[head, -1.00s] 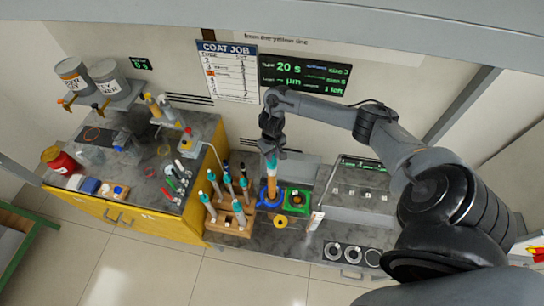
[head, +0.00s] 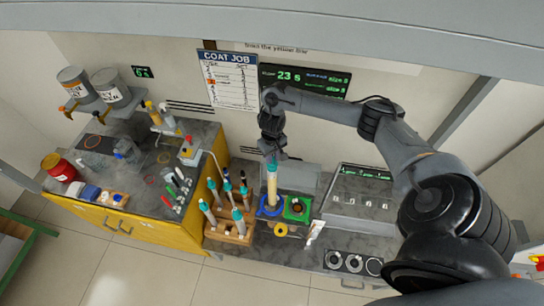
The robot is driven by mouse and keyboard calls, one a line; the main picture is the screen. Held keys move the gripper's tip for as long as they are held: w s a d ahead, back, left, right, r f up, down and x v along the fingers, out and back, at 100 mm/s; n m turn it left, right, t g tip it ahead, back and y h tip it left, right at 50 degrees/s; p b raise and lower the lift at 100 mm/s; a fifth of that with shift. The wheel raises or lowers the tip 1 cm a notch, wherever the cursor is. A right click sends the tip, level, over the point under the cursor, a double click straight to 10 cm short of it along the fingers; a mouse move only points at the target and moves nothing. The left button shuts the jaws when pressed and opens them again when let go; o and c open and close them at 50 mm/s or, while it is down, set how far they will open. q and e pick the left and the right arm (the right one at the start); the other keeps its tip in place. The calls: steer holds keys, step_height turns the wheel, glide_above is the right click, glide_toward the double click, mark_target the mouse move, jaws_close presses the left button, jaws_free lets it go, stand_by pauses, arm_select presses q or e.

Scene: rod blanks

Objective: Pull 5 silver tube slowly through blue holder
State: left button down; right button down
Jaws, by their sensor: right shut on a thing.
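My right gripper (head: 271,150) points down and is shut on the teal upper end of a tube (head: 271,188). The tube stands upright, its body pale cream-yellow below the teal end. Its lower end is in or right at the blue holder (head: 261,211); the exact depth is hidden. Several other tubes with teal tops and grey-silver bodies, one of them at the front left (head: 208,213), stand in a wooden rack (head: 228,238) left of the holder. My left gripper is not in view.
A green holder (head: 297,209) adjoins the blue one on the right. A yellow ring (head: 281,230) lies in front. A grey box unit (head: 360,205) stands to the right. A dark display (head: 290,77) reading 23 s hangs behind, beside a coat job board (head: 230,82).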

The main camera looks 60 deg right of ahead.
steer(key=shift+r, duration=0.1)
steer(key=shift+w+r, duration=0.1)
steer(key=shift+r, duration=1.55)
